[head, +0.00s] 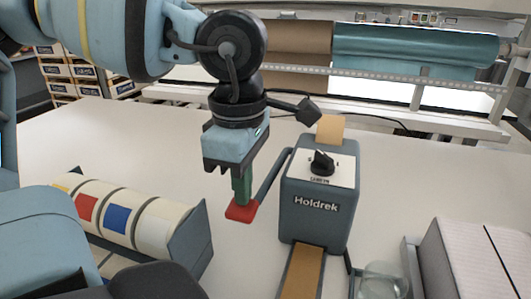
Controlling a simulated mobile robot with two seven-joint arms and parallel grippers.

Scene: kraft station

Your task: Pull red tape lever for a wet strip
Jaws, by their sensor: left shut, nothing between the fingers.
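The Holdrek tape dispenser (318,214) is a blue-grey box with a black knob on its white top, standing on the white table. A lever with a red end (241,211) comes off its left side and slopes down to the left. My left gripper (242,196) points down just above the red end, its fingertips at or very near it; I cannot tell if they touch. It is shut with nothing between the fingers. A brown tape strip (302,274) lies at the dispenser's front. My right gripper is not in view.
A label-roll holder (133,221) stands at the left, near my left arm. A glass (381,280) and a white ribbed stack (470,260) are at the front right. Brown and teal rolls (413,47) hang on a rack behind. The table's middle back is clear.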

